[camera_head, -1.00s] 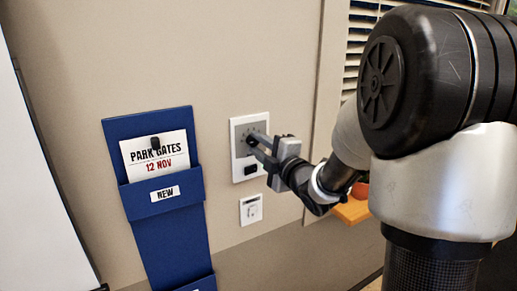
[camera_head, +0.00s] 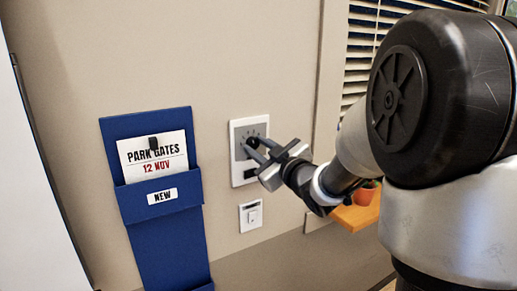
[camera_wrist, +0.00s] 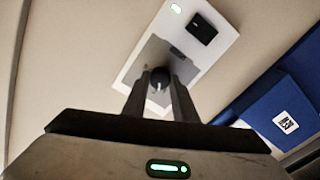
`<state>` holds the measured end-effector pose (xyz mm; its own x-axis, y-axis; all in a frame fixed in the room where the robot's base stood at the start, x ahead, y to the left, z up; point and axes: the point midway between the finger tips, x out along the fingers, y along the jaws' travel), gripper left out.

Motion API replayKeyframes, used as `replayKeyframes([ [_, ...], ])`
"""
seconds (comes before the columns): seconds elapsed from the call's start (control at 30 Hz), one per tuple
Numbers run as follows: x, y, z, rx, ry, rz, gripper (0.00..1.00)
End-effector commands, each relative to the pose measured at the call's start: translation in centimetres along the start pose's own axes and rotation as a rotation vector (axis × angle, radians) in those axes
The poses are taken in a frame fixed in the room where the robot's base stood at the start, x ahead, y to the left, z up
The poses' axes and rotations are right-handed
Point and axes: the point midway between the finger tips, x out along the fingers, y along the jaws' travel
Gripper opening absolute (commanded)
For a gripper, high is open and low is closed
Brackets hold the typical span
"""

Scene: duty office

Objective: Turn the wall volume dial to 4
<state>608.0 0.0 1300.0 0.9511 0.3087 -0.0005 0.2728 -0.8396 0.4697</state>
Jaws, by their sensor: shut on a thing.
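The wall volume dial (camera_wrist: 159,78) is a small dark round knob with a pale pointer mark, on a grey panel in a white wall plate (camera_head: 235,172). In the head view the dial (camera_head: 252,143) is partly covered by my fingers. My gripper (camera_head: 256,149) reaches in from the right and is shut on the dial. In the wrist view my gripper (camera_wrist: 158,88) has one finger on each side of the knob, and the gripper looks rolled relative to the plate. The scale marks around the dial are too small to read.
A black block (camera_head: 250,170) sits low on the same plate. A white switch (camera_head: 251,216) is below it. A blue wall pocket (camera_head: 168,240) holding a card (camera_head: 155,160) hangs to the left. A wooden shelf (camera_head: 352,216) with an orange pot (camera_head: 365,193) is at the right.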

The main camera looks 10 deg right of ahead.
Motion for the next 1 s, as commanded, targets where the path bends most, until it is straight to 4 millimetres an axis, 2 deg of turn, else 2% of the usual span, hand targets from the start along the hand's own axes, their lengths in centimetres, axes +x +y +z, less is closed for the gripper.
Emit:
replayKeyframes([
  [1.0, 0.04, 0.18, -0.29, 0.966, 0.003, 0.0, 0.03],
])
